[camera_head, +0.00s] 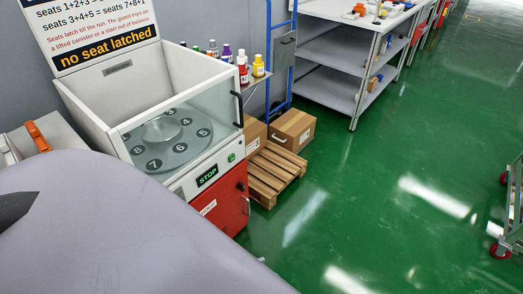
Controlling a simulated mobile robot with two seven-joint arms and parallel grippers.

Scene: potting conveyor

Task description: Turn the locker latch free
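No part clearly marked as a locker latch can be made out. A grey panel (282,72) with a small dark handle stands behind a blue frame (269,60) at the back. I cannot tell which of these is the locker. A large pale grey part of my own body fills the lower left and hides the cabinet's lower left. Neither gripper shows.
The machine has a clear front window with a dark handle (238,97) and a numbered disc (172,153) inside. Cardboard boxes (293,129) sit on and by a wooden pallet (272,176). Grey shelving (335,88) stands behind. The green floor (375,210) is open; a cart (510,215) stands at far right.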

